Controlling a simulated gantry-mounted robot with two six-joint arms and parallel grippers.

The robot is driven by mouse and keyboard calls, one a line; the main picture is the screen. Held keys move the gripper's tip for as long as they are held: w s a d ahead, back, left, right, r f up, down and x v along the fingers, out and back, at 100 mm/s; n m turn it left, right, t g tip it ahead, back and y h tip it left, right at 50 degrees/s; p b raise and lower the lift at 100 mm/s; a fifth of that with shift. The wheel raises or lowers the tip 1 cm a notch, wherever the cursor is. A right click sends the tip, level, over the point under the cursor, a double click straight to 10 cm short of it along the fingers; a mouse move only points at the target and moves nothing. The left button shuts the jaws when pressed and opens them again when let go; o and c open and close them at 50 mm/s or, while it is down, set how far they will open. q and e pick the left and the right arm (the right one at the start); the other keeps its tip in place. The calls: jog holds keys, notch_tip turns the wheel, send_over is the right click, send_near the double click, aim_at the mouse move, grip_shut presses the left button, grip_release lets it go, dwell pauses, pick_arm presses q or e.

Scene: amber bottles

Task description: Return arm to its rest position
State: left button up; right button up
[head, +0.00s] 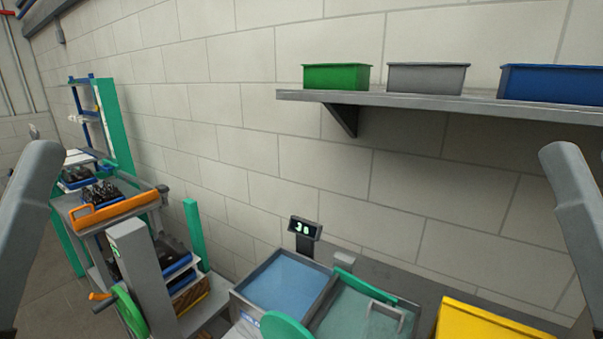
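My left arm (28,220) shows at the left edge of the head view, and my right arm (577,205) at the right edge. Both are raised, grey links, apart from everything else. Neither gripper shows, so their state and anything in them are hidden. Several dark bottles (103,192) stand in a black holder on the cart at the left. More dark bottles (76,172) stand in a blue tray behind them.
A shelf (440,103) on the block wall bears a green bin (336,77), a grey bin (427,78) and a blue bin (555,84). Below are a blue-bottomed tray (285,280), a small display (305,229) and a yellow box (485,322). An orange-handled tray (118,211) is on the cart.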

notch_tip(320, 180, up, 29)
jog(key=p, duration=2.5)
jog(key=shift+f+p, duration=0.15)
jog(key=shift+p, duration=0.15)
